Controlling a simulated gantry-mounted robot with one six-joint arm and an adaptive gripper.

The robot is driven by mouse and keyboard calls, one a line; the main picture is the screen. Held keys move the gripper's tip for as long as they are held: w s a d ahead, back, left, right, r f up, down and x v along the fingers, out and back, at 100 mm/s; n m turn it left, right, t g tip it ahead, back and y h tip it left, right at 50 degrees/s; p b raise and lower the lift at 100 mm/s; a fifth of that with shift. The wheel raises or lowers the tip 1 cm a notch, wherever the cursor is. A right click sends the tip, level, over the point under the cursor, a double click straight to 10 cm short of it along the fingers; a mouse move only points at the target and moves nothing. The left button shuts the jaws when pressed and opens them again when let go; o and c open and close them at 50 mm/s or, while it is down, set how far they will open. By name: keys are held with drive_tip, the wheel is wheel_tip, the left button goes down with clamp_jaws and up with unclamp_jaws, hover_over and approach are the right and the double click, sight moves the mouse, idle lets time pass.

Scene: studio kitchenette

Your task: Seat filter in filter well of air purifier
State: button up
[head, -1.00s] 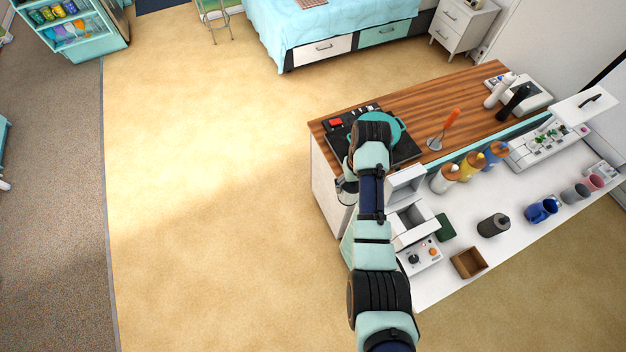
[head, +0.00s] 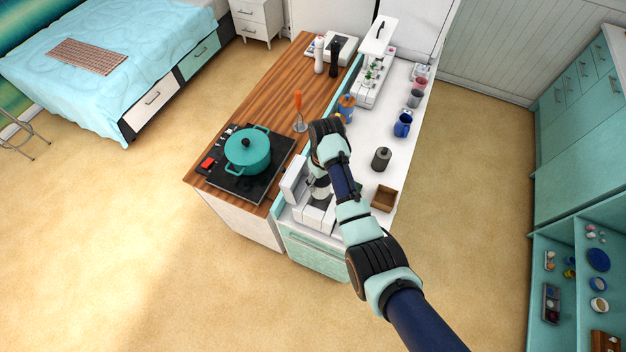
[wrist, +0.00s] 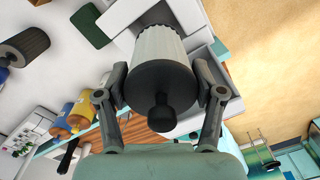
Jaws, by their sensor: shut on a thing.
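My gripper (wrist: 163,82) is shut around a cylindrical filter (wrist: 158,52) with pale pleated sides and a black cap with a knob. In the head view the filter (head: 319,188) shows partly below my wrist, and my fingers are mostly hidden by the arm. The white air purifier (head: 312,218) stands at the near end of the white counter, its lid (head: 295,178) raised. The filter is above the purifier. In the wrist view the purifier (wrist: 190,14) lies behind the filter, which covers much of the well. Whether they touch, I cannot tell.
A dark grey filter-like cylinder (head: 381,159) and a brown open box (head: 384,199) stand on the counter right of my arm. A teal pot (head: 247,150) sits on the black hob to the left. Coloured bottles (head: 346,106) and a blue mug (head: 403,125) stand farther back.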

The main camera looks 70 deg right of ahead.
drive_tip(key=shift+s+f+b, duration=0.1)
drive_tip(key=shift+f+b, duration=1.85)
drive_tip(key=shift+r, duration=0.1)
drive_tip(key=shift+f+p, duration=0.3)
drive_tip(key=shift+f, duration=0.1)
drive_tip(key=shift+f, duration=0.5)
drive_tip(key=shift+f+b, duration=0.15)
drive_tip(key=shift+b, duration=0.2)
drive_tip(key=shift+f+b, duration=1.35)
drive_tip(key=shift+f, duration=0.7)
drive_tip(key=shift+f, duration=0.2)
